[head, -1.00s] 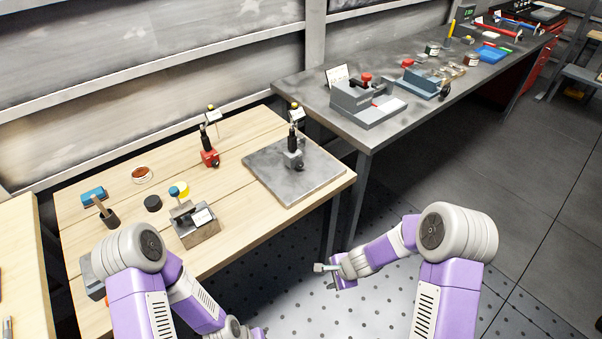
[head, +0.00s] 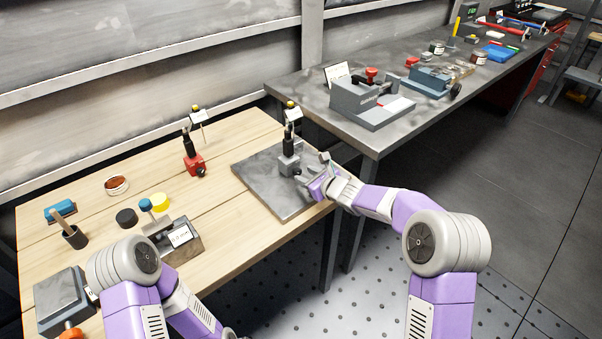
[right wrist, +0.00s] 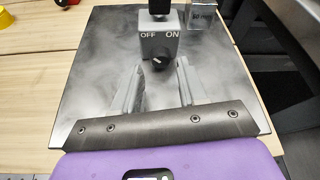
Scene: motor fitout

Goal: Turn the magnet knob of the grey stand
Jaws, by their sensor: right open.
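The grey stand (head: 289,164) is upright on a dark metal plate (head: 262,190), with a black post above its block. In the right wrist view, the grey block (right wrist: 153,43) is marked OFF at left and ON at right. Its black knob (right wrist: 160,64) faces me and has a small white mark that seems to point up-left, towards OFF. My right gripper (head: 313,169) is open just in front of the block. In the right wrist view its two fingers (right wrist: 157,84) are apart, low on either side of the knob, with nothing visibly held. My left gripper is out of view.
A red stand (head: 193,165) is left of the plate. A grey box with a label (head: 175,238), a black disc (head: 127,218) and a brush cup (head: 74,237) are on the wooden table. A grey bench with a vise-like fixture (head: 370,105) stands behind right.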

